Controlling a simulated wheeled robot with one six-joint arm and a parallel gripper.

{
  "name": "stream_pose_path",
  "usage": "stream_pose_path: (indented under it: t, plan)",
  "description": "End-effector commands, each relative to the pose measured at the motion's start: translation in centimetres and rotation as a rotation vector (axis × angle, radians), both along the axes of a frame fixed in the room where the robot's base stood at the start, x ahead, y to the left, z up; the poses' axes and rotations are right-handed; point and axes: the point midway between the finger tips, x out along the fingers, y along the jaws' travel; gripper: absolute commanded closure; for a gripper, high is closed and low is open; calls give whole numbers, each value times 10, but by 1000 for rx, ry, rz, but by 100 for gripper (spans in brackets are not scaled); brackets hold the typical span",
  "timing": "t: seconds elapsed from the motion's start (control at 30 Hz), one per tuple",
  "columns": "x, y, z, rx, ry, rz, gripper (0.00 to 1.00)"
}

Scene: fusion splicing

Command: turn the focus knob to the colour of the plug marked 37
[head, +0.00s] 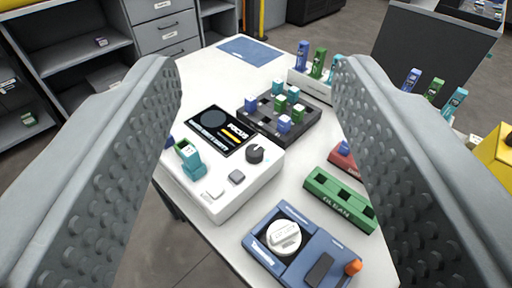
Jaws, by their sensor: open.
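My gripper (258,75) is open and empty, its two grey ridged fingers framing the worktop. Between them stands a white device with a dark screen (222,130) lettered FOCUS. The dark round focus knob (255,153) is on the device's top, right of the screen, apart from my fingers. A teal plug (192,163) stands at the device's left side. A dark tray (262,127) behind holds several small blue, green and teal plugs. More tall blue, green and teal plugs stand in a white rack (308,84). The number 37 is not readable on any plug.
A blue unit (280,265) with a white round dial and orange knob is at the front. A green CLEAN block (338,198) and a partly hidden red block (342,161) lie to the right. A blue mat (244,51) lies at the far end. Shelves stand at left.

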Motion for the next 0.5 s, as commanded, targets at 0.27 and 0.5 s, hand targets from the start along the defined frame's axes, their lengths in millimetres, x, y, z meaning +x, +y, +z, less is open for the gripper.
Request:
stream_pose_path:
  t: [0.27, 0.5]
  plan:
    - [42, 1, -7, -129, 204, 23, 49]
    - [79, 1, -19, -263, 421, 78, 49]
